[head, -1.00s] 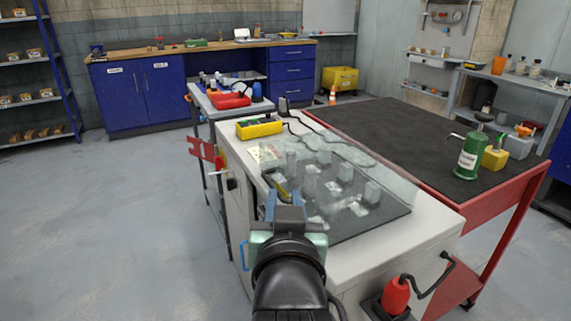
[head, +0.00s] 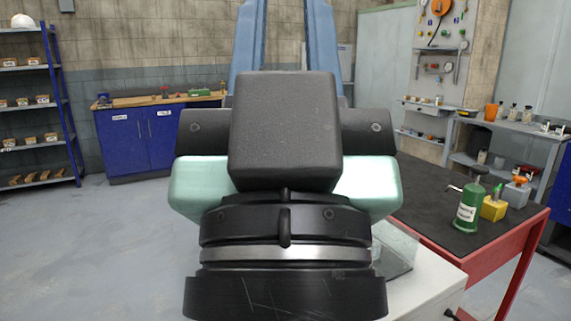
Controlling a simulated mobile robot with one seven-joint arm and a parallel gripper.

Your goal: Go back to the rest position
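My gripper (head: 285,32) is raised close in front of the head camera and fills the middle of the view. Its two blue fingers point up, and their tips run to the top edge of the picture. A clear gap shows between them with the block wall behind, so it is open and holds nothing that I can see. My black wrist and pale green gripper body hide most of the white bench (head: 423,291) and what is on it.
A red-framed table (head: 487,250) with a black top stands at right, bearing a green bottle (head: 468,206) and a yellow container (head: 493,208). Blue cabinets (head: 137,144) and a shelf rack (head: 35,118) stand at the back left. The floor (head: 90,250) at left is clear.

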